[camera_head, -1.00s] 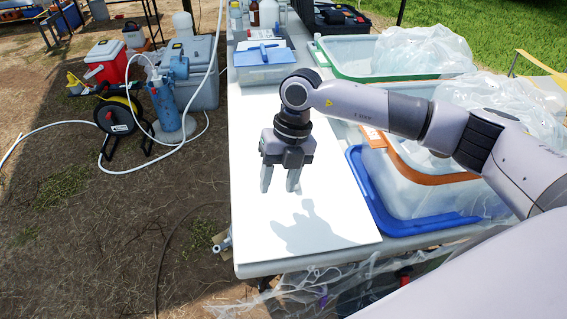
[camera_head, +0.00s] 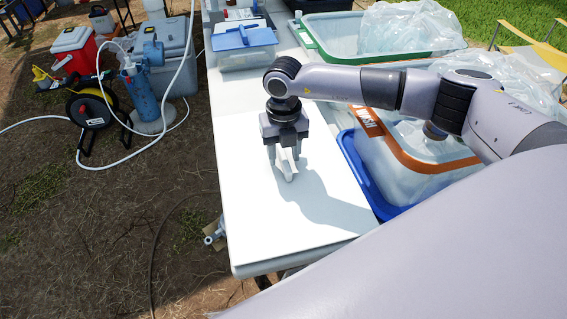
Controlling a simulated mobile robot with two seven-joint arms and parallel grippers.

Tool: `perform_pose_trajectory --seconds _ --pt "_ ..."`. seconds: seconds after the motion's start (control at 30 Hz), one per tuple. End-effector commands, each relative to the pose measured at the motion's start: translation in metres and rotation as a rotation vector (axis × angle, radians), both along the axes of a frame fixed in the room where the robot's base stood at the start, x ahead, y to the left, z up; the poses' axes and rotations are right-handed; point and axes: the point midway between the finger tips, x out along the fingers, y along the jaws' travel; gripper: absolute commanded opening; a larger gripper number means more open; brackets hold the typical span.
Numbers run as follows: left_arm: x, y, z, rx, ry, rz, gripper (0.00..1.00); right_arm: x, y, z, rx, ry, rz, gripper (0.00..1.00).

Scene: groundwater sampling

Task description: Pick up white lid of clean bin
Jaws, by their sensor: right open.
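A flat white panel (camera_head: 245,190), which looks like the white lid, lies on the near part of the white table. My right gripper (camera_head: 284,158) is above it, pointing down, with its fingers apart. A small pale upright piece (camera_head: 287,172) shows at the fingertips, perhaps a handle on the panel. I cannot tell whether the fingers touch it. A clear bin with an orange rim (camera_head: 415,163) stands at the right, with a blue tray or rim (camera_head: 352,165) around its lower side. My left gripper is not in view.
A green-rimmed clear bin (camera_head: 313,43) holding plastic bags is at the back right. A small box with a blue lid (camera_head: 245,38) stands at the back left of the table. Coolers and a hose reel (camera_head: 90,110) are on the ground at left.

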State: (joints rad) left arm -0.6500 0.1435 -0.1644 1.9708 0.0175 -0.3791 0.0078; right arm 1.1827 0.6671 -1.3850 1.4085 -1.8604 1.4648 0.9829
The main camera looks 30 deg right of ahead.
Motion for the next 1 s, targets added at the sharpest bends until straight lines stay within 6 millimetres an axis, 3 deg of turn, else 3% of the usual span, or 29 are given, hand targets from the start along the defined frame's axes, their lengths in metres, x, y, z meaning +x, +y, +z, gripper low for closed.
perform_pose_trajectory --seconds 0.2,0.33,0.73,1.0 --pt "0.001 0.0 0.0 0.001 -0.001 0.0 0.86 0.0 0.0 -0.001 0.0 0.0 0.001 0.44" --pt "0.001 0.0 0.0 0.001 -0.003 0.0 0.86 0.0 0.0 -0.001 0.0 0.0 0.001 0.01" --pt "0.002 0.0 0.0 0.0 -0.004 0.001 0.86 0.001 0.0 0.006 0.001 -0.003 0.001 0.0" --pt "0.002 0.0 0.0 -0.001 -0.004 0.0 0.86 0.001 0.0 0.057 0.002 -0.006 0.001 0.0"
